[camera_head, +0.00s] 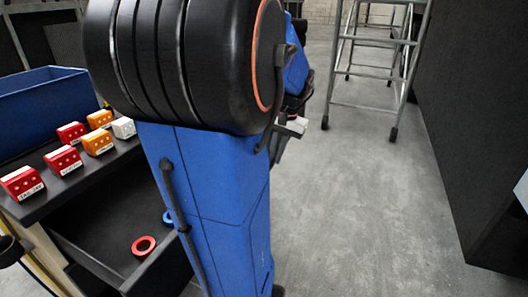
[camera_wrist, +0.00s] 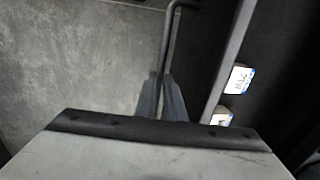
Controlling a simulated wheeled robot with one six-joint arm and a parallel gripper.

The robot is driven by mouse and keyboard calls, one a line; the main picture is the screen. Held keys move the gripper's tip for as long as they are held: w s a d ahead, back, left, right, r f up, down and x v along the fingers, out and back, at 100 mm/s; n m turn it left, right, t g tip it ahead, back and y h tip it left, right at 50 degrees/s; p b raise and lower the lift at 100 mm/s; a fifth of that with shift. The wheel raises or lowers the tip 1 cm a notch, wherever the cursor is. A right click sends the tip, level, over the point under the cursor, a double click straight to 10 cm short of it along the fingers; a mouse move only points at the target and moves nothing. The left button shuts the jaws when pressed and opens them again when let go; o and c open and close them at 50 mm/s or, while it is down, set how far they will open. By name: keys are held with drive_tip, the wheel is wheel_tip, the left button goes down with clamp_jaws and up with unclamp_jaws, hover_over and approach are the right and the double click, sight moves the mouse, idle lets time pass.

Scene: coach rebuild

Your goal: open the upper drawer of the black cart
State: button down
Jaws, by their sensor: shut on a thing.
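The black cart (camera_head: 75,187) stands at the left in the head view, with its dark top visible. The drawer directly under the top, the upper drawer (camera_head: 158,272), stands out from the cart. A red ring (camera_head: 144,246) and a partly hidden blue ring (camera_head: 168,216) lie inside it. My gripper (camera_wrist: 164,98) shows in the wrist view, its fingers closed on a dark bar handle (camera_wrist: 171,42). My blue and black arm hides the gripper and part of the drawer in the head view.
Red, orange and white labelled blocks (camera_head: 62,159) and a blue bin (camera_head: 40,105) stand on the cart top. A grey metal ladder (camera_head: 368,103) stands at the back, and a dark wall (camera_head: 480,120) is at the right. Concrete floor between is clear.

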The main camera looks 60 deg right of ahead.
drive_tip(key=shift+s+d, duration=0.1)
drive_tip(key=shift+s, duration=0.65)
drive_tip(key=c, duration=1.8)
unclamp_jaws()
drive_tip(key=shift+c, duration=0.2)
drive_tip(key=shift+r, duration=0.15)
drive_tip(key=s+r, duration=0.3)
drive_tip(key=r, duration=1.3)
drive_tip(key=shift+s+d+r, duration=0.15)
drive_tip(key=shift+r, duration=0.25)
